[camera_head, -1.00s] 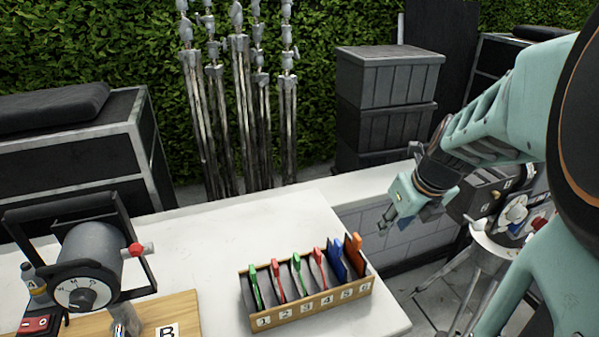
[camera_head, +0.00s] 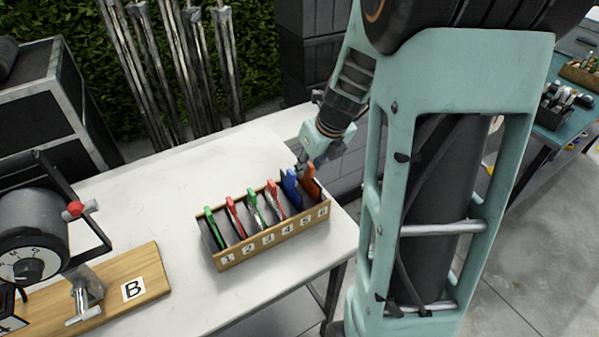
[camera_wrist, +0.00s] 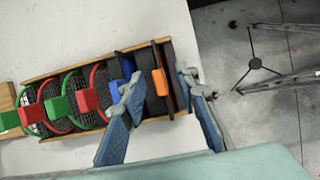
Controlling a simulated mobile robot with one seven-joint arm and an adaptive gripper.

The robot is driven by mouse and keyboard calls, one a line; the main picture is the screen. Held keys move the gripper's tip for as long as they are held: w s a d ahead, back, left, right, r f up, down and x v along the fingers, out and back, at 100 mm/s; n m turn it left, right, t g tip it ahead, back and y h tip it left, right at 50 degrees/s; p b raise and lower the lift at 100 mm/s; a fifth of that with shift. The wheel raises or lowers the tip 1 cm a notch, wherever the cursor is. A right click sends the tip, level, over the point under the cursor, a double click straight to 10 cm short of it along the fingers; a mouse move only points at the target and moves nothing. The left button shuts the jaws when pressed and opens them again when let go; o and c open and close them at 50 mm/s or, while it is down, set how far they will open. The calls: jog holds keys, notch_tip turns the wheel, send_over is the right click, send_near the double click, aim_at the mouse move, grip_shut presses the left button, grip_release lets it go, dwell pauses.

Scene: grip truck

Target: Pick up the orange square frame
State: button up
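The orange square frame (camera_head: 312,183) stands upright in the end slot, marked 6, of a wooden rack (camera_head: 272,240). In the wrist view its orange top part (camera_wrist: 160,82) shows, with dark material around it. My gripper (camera_wrist: 163,88) is open, its two blue-grey fingers on either side of the orange frame. The left finger reaches down beside the blue frame (camera_wrist: 126,86), and the right finger is near the rack's end wall. In the head view my gripper (camera_head: 306,165) is just above and behind the orange and blue frames. Whether the fingers touch anything cannot be told.
The rack stands near the right edge of a white table (camera_head: 180,190). Floor lies beyond the edge.

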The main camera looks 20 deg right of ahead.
jog(key=shift+w+f, duration=0.15)
jog(key=shift+f, duration=0.25)
grip_shut()
jog(key=shift+r, duration=0.1)
notch_tip(320, 180, up, 10)
jog(key=shift+p, duration=1)
jog(key=shift+r, duration=0.1)
